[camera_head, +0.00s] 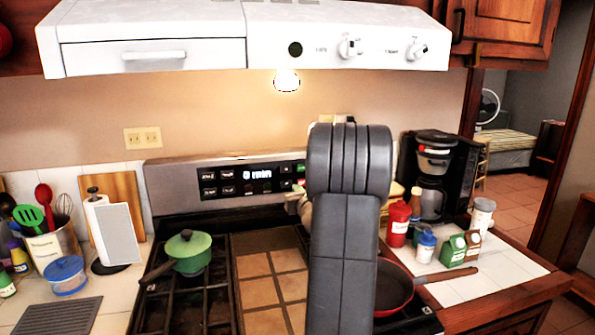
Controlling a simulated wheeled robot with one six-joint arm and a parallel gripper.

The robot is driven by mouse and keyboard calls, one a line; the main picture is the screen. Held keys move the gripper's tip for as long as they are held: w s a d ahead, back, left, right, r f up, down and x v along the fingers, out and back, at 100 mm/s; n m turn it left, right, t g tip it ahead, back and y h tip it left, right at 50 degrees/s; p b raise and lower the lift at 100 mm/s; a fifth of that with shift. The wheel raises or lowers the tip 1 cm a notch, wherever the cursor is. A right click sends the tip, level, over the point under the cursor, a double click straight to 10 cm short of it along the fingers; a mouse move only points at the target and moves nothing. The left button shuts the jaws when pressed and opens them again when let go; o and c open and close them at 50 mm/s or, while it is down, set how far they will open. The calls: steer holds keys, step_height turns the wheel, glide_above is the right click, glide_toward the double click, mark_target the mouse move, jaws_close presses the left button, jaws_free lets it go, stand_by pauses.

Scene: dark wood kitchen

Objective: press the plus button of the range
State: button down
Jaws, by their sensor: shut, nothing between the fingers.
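The range (165,210) stands against the back wall, with a grey upright back panel. On that panel is a black control strip (250,178) with a lit display and several small buttons on both sides of it. The plus button is too small to tell apart from the others. My dark grey arm rises in front and covers the right part of the panel. My gripper (297,198) shows only in part, left of the arm's upper link, close to the right end of the control strip. It is shut and empty. Whether it touches the panel cannot be told.
A green lidded pot (188,252) sits on the left burners, and a red pan (393,287) on the right ones, partly behind my arm. A white hood (245,38) overhangs the range. A coffee maker (433,170) and a red bottle (398,224) stand on the right counter.

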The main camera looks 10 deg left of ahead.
steer(key=shift+w+d+r+m, duration=0.15)
steer(key=shift+w+m, duration=0.15)
steer(key=p, duration=0.6)
glide_toward(286, 170)
steer(key=x, duration=0.6)
steer(key=shift+w+r, duration=0.1)
steer(key=shift+r, duration=0.15)
steer(key=shift+w+f, duration=0.1)
steer(key=shift+w, duration=0.25)
